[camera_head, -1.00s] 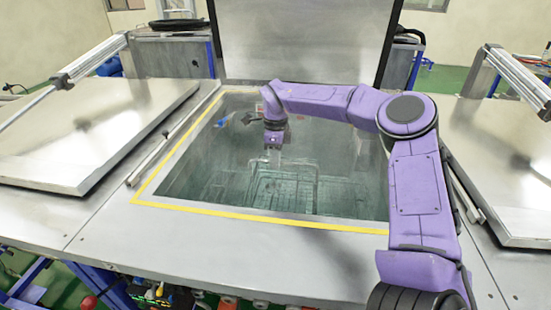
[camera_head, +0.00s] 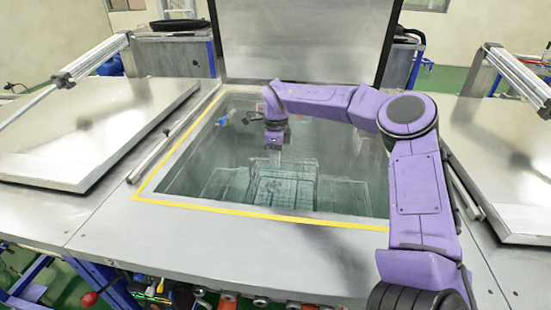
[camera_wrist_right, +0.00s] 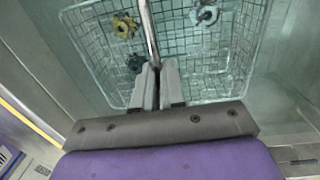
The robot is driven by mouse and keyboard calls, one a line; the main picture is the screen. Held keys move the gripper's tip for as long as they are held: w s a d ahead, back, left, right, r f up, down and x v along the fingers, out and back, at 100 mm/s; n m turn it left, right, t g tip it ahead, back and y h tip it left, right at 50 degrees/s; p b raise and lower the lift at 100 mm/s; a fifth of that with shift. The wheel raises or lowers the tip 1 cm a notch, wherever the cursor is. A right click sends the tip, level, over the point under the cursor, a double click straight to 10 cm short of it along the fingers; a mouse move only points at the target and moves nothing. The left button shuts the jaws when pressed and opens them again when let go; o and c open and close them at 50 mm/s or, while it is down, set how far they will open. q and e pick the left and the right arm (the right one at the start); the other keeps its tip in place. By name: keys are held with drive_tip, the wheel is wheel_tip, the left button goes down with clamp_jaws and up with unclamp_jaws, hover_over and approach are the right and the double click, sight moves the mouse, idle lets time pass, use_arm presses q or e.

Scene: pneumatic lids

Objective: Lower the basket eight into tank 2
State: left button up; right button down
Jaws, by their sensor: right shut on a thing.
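The middle tank (camera_head: 330,130) is open, with a yellow border around its opening and its lid (camera_head: 305,40) raised behind it. A wire basket (camera_head: 282,188) is inside the tank, low down; it also shows in the right wrist view (camera_wrist_right: 185,55), holding several small metal parts such as a brass gear (camera_wrist_right: 124,26). My right gripper (camera_head: 274,158) reaches down into the tank above the basket. In the right wrist view it (camera_wrist_right: 155,72) is shut on the basket's handle bar (camera_wrist_right: 149,30). My left gripper is out of view. Any number on the basket or tank is unreadable.
Closed metal lids lie on the left (camera_head: 95,130) and right (camera_head: 500,165) of the open tank, each with a cylinder above. A thin rail (camera_head: 160,150) runs beside the opening. The front deck (camera_head: 200,235) is clear.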

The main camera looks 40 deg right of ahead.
drive_tip(key=shift+s+f, duration=0.15)
drive_tip(key=shift+f, duration=0.3)
drive_tip(key=c, duration=1.4)
unclamp_jaws()
drive_tip(key=shift+o, duration=1.4)
drive_tip(key=shift+d+f, duration=0.1)
drive_tip(key=shift+w+d, duration=0.1)
drive_tip(key=shift+w, duration=0.15)
wheel_tip(320, 180, up, 22)
drive_tip(key=p, duration=1.3)
drive_tip(key=shift+w+d+r+p, duration=0.25)
drive_tip(key=shift+d+p, duration=0.05)
